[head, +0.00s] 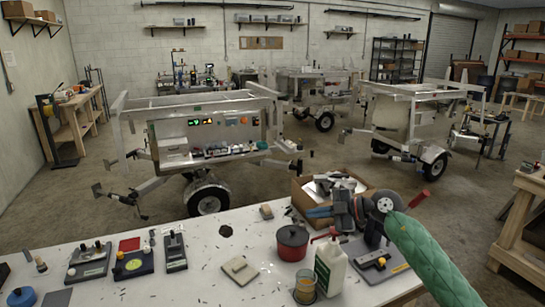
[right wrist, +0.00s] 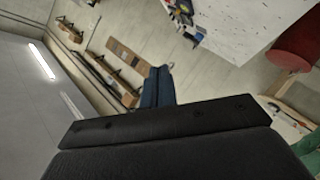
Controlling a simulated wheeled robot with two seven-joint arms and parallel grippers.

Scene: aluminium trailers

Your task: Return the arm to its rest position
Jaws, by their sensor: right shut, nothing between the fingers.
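My right arm, in a green quilted sleeve (head: 430,262), comes in from the lower right of the head view. Its gripper (head: 343,208) is over the right part of the white worktable (head: 200,258), in front of an open cardboard box (head: 300,194). The dark fingers are together with nothing between them. In the right wrist view the blue-black fingers (right wrist: 158,86) stand closed beyond the dark gripper body. The gripper hides part of the box and its contents. My left arm and gripper are not in view.
Near my right arm stand a red pot (head: 292,243), a white bottle (head: 330,268) and an amber jar (head: 305,290). A grey-and-yellow device (head: 376,263) lies below the gripper. Several devices lie on the table's left. An aluminium trailer (head: 210,140) stands behind it.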

